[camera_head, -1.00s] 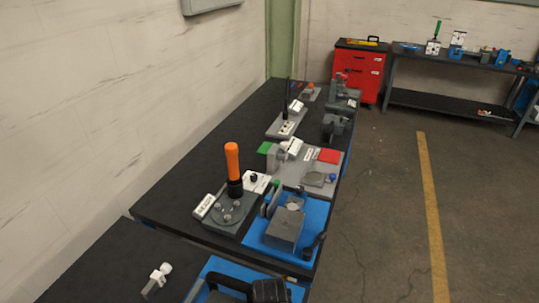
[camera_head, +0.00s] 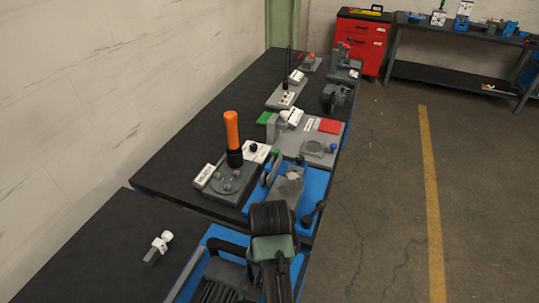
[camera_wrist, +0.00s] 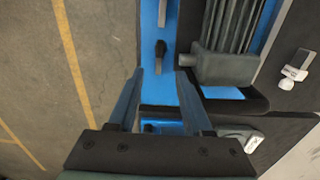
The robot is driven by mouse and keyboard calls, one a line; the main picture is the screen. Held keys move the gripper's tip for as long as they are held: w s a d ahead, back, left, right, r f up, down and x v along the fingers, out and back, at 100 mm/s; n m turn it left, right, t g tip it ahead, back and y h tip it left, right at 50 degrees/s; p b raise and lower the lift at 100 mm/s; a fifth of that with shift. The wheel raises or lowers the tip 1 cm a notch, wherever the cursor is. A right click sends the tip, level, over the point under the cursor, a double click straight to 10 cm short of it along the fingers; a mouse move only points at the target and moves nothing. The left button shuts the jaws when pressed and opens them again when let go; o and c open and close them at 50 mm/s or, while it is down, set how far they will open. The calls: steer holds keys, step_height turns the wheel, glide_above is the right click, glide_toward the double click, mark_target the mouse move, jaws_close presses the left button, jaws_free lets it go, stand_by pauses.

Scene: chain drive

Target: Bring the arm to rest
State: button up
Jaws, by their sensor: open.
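My gripper (camera_wrist: 159,71) shows in the wrist view, its two fingers spread apart with nothing held between them. It is above the blue base (camera_wrist: 149,30) of a fixture, and a small black knob or handle (camera_wrist: 161,49) shows beyond the fingertips. A grey ribbed motor-like body (camera_wrist: 232,38) lies just right of the fingers, apart from them as far as I can tell. In the head view my arm (camera_head: 272,250) rises from the bottom middle over the near blue fixture and hides part of it. The fingers cannot be made out there.
A black bench (camera_head: 150,187) along the left wall carries an orange-handled tool (camera_head: 232,132) on a grey plate, a green-and-red station (camera_head: 328,126) and several fixtures. A small white part (camera_head: 160,243) lies on the near bench. A red cabinet (camera_head: 361,40) stands behind. The floor at right is clear.

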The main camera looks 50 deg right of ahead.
stand_by(0.6)
steer(key=w+a+r+n+t+h+b, duration=0.15)
steer(key=w+r+n+t+h, duration=0.25)
steer(key=w+r+t, duration=0.75)
steer(key=w+a+r+n+t+b, duration=0.1)
steer(key=w+a+r+n+t, duration=0.2)
steer(key=r, duration=0.7)
steer(key=w+a+r+t, duration=0.1)
steer(key=w+a+r, duration=0.3)
steer(key=r, duration=0.7)
steer(key=s+a+r+n+t+y+b, duration=0.1)
steer(key=s+a+r+n+t, duration=0.2)
steer(key=r, duration=0.5)
steer(key=a+r+n+t, duration=0.1)
steer(key=a+r+t, duration=0.2)
steer(key=a+r, duration=0.35)
steer(key=s+a+r+n+t+y, duration=0.2)
steer(key=s+a+r+t, duration=0.3)
steer(key=s+r, duration=0.6)
steer(key=shift+a+r+n+t+y+b, duration=0.15)
steer(key=shift+r+n+t+y+b, duration=0.15)
steer(key=shift+n+t+y+b, duration=0.15)
